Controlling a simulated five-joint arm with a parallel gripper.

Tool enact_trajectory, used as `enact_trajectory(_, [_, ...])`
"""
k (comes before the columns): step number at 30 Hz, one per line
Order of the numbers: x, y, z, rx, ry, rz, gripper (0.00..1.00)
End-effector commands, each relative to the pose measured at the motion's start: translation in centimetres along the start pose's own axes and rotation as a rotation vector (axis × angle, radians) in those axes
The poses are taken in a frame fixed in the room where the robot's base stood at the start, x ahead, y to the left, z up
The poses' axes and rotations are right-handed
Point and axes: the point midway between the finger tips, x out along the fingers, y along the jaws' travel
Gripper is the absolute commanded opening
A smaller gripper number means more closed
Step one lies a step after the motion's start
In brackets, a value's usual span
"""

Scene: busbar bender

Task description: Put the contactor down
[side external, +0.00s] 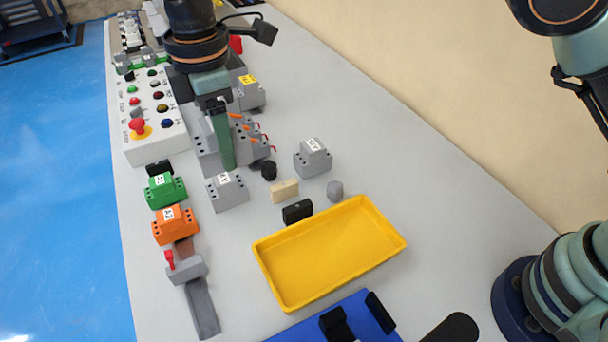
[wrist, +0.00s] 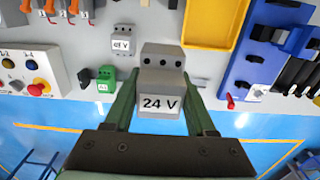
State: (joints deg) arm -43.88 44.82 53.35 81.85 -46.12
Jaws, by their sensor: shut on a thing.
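The contactor is a grey stepped block marked "24 V" (wrist: 160,88) in the wrist view. My gripper (wrist: 162,100) is shut on it, with one green finger on each side. The label faces the wrist camera and the block's far end covers part of the bench. In the side view my gripper (side external: 226,160) points down over the bench beside the grey units with orange levers.
Nearby stand grey labelled blocks (side external: 228,191) (side external: 313,158), a green block (side external: 165,190), an orange block (side external: 175,225) and the lever units (side external: 258,147). A yellow tray (side external: 330,250) is empty. A control box (side external: 150,115) stands at left. Bare bench lies right of the blocks.

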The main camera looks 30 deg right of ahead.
Motion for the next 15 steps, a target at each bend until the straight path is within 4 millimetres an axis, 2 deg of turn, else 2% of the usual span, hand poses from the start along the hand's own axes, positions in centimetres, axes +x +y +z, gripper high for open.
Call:
enact_trajectory(4, [-1.3,-0.3,0.1,-0.011,0.002,0.002,0.0])
enact_trajectory(8, [-1.9,-1.5,0.4,-0.056,0.002,0.002,0.0])
enact_trajectory(15, [-2.5,-5.8,2.0,-0.21,0.002,0.002,0.0])
